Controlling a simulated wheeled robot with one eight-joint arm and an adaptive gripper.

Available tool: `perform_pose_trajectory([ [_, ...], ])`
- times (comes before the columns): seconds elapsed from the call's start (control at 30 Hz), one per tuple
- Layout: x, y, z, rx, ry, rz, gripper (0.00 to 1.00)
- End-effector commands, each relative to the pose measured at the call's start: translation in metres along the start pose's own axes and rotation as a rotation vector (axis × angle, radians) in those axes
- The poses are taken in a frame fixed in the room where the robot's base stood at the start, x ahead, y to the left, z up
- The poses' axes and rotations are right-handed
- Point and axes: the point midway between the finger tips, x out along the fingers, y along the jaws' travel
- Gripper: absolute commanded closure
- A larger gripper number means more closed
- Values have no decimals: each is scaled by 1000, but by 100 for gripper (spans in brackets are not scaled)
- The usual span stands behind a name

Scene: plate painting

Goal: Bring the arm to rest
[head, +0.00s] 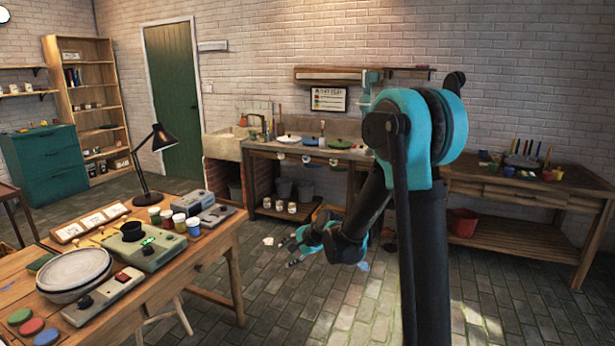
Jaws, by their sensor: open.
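My arm, black with teal joints, stands at the right of the middle in the head view. It bends at a high elbow and comes down to the left. My gripper (290,247) hangs low over the brick floor, between the near table and the back bench. Its dark fingers point left and stand apart, with nothing seen between them. It is small in the view, and the arm's wrist hides part of it.
A wooden table (205,255) at the left front holds stacked plates (75,270), paint jars, boxes and a black lamp (150,155). A sink (232,145) and benches line the back wall. A red bucket (463,222) sits under the right bench (520,243). Open floor (300,305) lies between.

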Motion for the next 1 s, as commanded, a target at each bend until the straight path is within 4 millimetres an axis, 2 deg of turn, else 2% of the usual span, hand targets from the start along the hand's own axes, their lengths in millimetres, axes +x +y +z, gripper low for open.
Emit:
perform_pose_trajectory([
  [0.03,-21,13,-5,-61,27,21,51],
  [0.2,-80,60,-17,-288,101,111,51],
  [0.37,-132,112,-25,-493,154,214,51],
  [0.6,-198,200,-28,-782,190,400,51],
  [0.8,-234,263,-25,-960,182,538,51],
  [0.9,-243,280,-24,-1011,174,579,51],
  [1.0,-247,289,-24,-1036,169,600,51],
])
